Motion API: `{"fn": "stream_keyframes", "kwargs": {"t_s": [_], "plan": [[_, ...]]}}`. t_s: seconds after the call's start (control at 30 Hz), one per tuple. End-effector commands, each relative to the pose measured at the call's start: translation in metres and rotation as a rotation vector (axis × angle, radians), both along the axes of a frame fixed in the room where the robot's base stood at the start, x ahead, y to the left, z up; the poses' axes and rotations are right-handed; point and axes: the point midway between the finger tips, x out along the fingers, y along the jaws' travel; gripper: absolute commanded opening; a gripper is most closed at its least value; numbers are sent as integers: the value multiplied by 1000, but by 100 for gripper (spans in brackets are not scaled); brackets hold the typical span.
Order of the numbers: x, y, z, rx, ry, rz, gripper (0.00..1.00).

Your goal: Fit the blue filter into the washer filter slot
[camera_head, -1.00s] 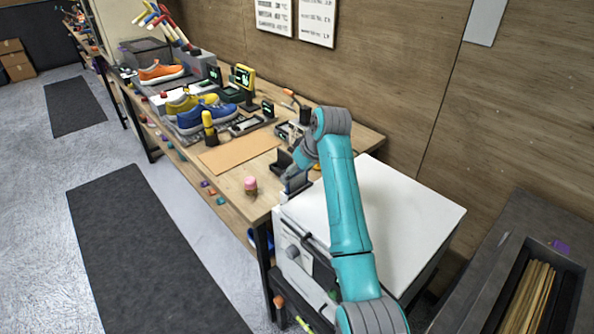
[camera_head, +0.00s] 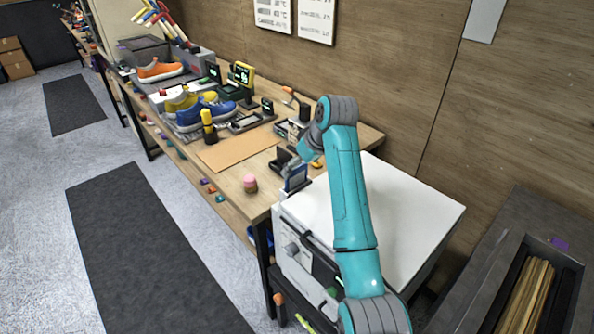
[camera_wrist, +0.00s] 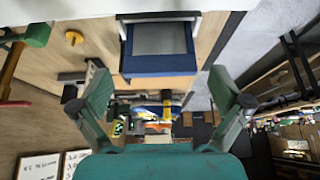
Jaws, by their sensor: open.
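The blue filter (camera_head: 297,178), a blue frame around a grey mesh panel, stands at the far left corner of the white washer (camera_head: 385,205). In the wrist view, the blue filter (camera_wrist: 159,48) is in front of my fingers, and its edge at the picture's top meets a dark bracket with white ends (camera_wrist: 157,17), apparently the slot. How deep it sits there I cannot tell. My gripper (camera_wrist: 160,85) is open, its fingers spread to either side of the filter and apart from it. In the head view, my gripper (camera_head: 292,162) is just behind the filter, partly hidden.
A wooden workbench (camera_head: 230,180) adjoins the washer. A dark box of wooden sticks (camera_head: 528,295) is at the right. The washer's top is clear.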

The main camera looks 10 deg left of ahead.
Motion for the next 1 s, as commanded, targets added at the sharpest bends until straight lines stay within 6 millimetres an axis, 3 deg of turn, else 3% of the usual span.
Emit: {"fn": "stream_keyframes", "kwargs": {"t_s": [0.2, 0.4, 0.6, 1.0], "plan": [[-12, -18, 41, 1, -3, -1, 100], [-20, -28, 65, 0, -1, 0, 100], [-24, -32, 75, 0, 0, 0, 100], [-24, -33, 75, 0, 0, 0, 100]]}}
